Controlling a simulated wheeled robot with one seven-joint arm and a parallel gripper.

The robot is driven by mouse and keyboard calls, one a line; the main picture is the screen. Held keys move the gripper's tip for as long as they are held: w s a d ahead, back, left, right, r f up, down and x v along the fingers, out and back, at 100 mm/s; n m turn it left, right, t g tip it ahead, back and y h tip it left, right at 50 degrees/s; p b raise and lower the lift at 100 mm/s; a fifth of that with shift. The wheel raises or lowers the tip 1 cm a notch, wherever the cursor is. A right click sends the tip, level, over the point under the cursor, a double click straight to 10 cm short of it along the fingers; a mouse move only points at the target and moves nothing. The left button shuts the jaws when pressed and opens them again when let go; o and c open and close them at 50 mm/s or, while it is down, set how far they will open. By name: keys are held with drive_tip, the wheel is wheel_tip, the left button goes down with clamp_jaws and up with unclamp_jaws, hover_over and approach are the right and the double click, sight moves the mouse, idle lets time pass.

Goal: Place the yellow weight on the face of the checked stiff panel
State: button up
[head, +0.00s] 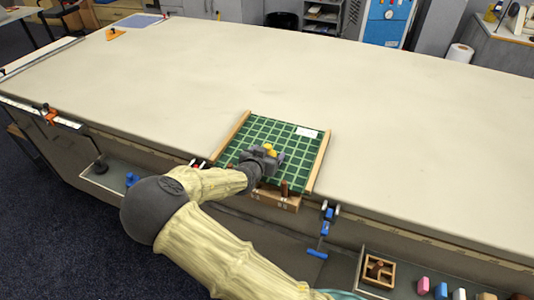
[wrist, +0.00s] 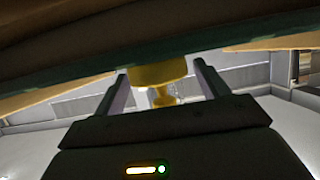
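The checked stiff panel (head: 290,148) is green with pale grid lines and lies on the table's near edge between two wooden strips. The yellow weight (head: 270,148) shows at my gripper (head: 268,156), over the middle of the panel. In the wrist view the weight (wrist: 158,74) has a wide body and a narrower knob, with the body against the dark panel surface. My gripper's fingers (wrist: 162,82) stand apart on either side, with clear gaps beside the knob. My gripper hides part of the weight in the head view.
A white label (head: 307,132) is on the panel's far right part. A brown peg (head: 284,188) stands at its near edge. A wooden divided box (head: 378,271) and several coloured blocks sit on a lower shelf. The cloth table (head: 420,150) is clear around the panel.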

drive_tip(key=shift+r, duration=0.2)
drive_tip(key=v, duration=1.2)
drive_tip(key=shift+p, duration=0.3)
idle(0.4)
